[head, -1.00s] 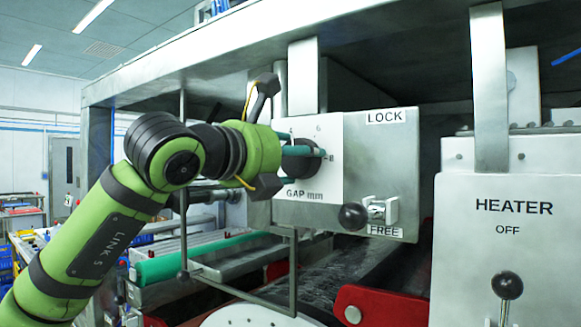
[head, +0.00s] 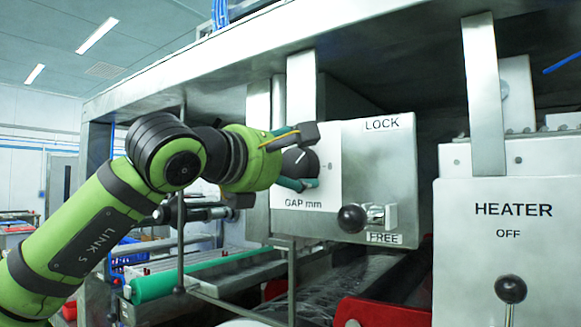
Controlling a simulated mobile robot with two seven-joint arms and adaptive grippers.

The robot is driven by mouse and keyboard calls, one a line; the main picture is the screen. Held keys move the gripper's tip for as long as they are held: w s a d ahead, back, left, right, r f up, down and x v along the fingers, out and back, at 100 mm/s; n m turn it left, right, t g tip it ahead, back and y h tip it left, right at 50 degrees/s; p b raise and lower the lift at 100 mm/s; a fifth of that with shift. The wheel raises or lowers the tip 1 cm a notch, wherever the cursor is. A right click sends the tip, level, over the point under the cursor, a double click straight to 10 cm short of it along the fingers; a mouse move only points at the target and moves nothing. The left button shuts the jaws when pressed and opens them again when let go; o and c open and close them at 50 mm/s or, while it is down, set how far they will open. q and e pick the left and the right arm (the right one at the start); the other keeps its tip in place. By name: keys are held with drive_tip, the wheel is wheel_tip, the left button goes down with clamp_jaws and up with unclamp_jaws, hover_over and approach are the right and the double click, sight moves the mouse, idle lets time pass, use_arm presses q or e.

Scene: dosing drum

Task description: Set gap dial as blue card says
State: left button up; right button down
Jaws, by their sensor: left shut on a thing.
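The gap dial (head: 300,162) is a dark round knob with a white pointer line, on a white plate marked GAP mm. The pointer tilts up and to the right. My left gripper (head: 296,160) is shut on the dial, with a teal fingertip pad across its lower edge. No blue card with readable text is in view. My right gripper is not in view.
The heater panel (head: 512,235) on the right reads OFF and has a black-knobbed lever (head: 510,290). A metal overhang runs above the dial. A green roller (head: 190,275) and rails lie below left. Red parts (head: 385,312) are below the lock box.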

use_arm(q)
drive_tip(key=m, duration=0.6)
drive_tip(key=shift+s+d, duration=0.1)
drive_tip(key=shift+s, duration=0.05)
drive_tip(key=shift+f+m, duration=0.1)
drive_tip(key=shift+m, duration=1.1)
drive_tip(key=shift+d, duration=0.1)
drive_tip(key=shift+f+m, duration=0.2)
drive_tip(key=shift+m, duration=0.1)
drive_tip(key=o, duration=1.1)
drive_tip(key=shift+d, duration=0.15)
drive_tip(key=shift+r, duration=0.1)
